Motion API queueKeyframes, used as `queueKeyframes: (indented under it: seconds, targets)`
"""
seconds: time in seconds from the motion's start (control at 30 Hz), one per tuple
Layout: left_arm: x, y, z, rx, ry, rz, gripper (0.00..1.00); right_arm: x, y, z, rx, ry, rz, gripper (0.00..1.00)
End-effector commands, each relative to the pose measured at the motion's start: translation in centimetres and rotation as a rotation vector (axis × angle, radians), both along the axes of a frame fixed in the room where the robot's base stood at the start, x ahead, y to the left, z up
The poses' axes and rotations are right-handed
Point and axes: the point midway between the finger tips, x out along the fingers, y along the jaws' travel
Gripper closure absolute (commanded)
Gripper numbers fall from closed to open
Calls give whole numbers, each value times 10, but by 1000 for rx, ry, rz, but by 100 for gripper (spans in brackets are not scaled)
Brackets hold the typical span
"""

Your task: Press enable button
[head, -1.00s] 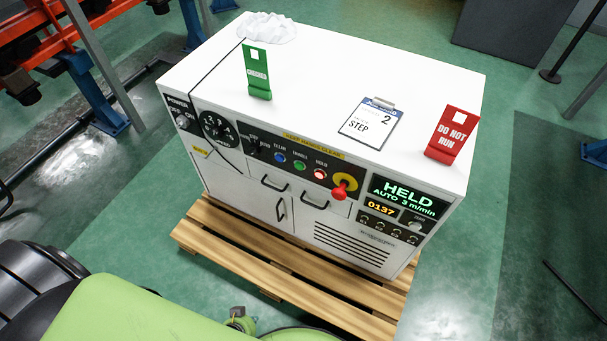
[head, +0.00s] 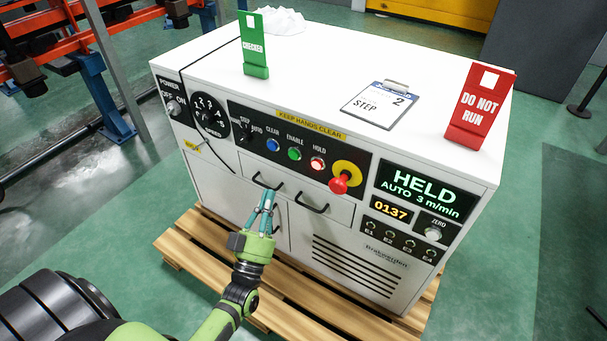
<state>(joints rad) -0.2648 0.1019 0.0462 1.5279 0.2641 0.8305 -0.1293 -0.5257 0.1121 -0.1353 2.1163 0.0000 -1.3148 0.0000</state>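The green enable button (head: 295,154) sits on the black control strip of the white cabinet (head: 330,60), between the blue clear button (head: 273,145) and the red hold button (head: 317,164). Nothing covers it. My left gripper (head: 268,194) is in front of the cabinet, below and left of the enable button and apart from it. It points up toward the panel near the drawer handles. Its fingers look close together, but whether they touch is too small to tell. My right gripper does not show.
A red emergency knob (head: 338,185) on a yellow ring juts out right of the buttons. Drawer handles (head: 312,207) stick out below. The display (head: 421,192) reads HELD, AUTO 3 m/min. Green, red and clipboard signs stand or lie on top. A wooden pallet (head: 185,240) lies underneath.

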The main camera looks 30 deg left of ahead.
Motion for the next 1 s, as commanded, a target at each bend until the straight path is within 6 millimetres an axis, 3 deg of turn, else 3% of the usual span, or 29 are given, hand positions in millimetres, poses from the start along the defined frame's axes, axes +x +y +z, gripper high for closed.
queueKeyframes:
  seconds: [0.2,0.33,0.77,1.0]
  targets:
    - [-15,12,30,6,-188,40,100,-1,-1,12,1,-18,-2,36]
    - [-19,14,39,7,-226,48,100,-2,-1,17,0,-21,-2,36]
    - [-16,14,40,7,-228,48,100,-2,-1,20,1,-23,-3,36]
    - [9,12,38,7,-229,49,100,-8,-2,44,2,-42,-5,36]
